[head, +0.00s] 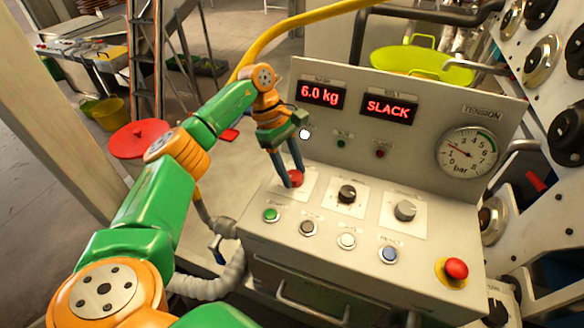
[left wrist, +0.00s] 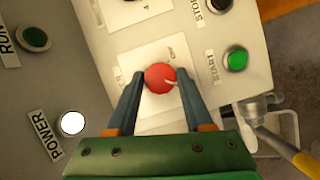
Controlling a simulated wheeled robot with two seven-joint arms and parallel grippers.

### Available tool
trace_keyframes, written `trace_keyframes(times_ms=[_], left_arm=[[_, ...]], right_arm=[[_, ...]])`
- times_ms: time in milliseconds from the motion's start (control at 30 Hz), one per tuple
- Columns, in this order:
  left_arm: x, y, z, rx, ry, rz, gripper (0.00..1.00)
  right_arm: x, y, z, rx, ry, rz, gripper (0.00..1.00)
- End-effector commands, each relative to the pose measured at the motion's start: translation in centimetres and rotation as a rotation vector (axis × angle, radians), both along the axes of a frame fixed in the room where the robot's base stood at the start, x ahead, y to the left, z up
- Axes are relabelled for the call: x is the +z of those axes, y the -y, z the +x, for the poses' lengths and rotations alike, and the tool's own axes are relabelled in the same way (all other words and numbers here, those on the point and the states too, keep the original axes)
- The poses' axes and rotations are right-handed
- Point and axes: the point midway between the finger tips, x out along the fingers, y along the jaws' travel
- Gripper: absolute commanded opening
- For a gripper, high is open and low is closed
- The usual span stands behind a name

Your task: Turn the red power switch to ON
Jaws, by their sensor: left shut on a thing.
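The red power switch (head: 295,178) is a round knob on a white plate at the left of the panel's knob row. My left gripper (head: 292,172) reaches down to it from above, with one finger on each side. In the left wrist view the red knob (left wrist: 160,78) sits between the fingertips of the left gripper (left wrist: 160,82), and a pale pointer line shows on its right side. The left gripper is shut on the knob. A lamp labelled POWER (left wrist: 72,123) looks white. My right gripper is not in view.
A black knob (head: 347,193) and a grey knob (head: 405,210) stand to the right. Green START (head: 271,215) and several other buttons lie in front. A red emergency button (head: 456,269) is at right.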

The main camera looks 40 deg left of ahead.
Motion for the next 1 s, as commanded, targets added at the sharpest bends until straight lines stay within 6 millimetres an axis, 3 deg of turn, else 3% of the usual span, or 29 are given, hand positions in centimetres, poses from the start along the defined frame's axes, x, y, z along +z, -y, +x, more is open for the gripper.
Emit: trace_keyframes(times_ms=[367, 900, 933, 1000], left_arm=[[0.11, 0.01, 0.18, -0.14, 0.005, 0.001, 0.0], [0.06, -0.01, 0.16, -0.161, 0.004, 0.001, 0.0], [0.05, -0.01, 0.15, -0.161, 0.004, 0.001, 0.57], [0.05, -0.01, 0.15, -0.161, 0.003, 0.001, 0.76]], right_arm=[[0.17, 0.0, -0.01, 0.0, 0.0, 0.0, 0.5], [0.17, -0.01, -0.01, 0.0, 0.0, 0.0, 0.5], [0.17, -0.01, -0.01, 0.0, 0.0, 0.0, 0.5], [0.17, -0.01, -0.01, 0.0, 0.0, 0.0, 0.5]])
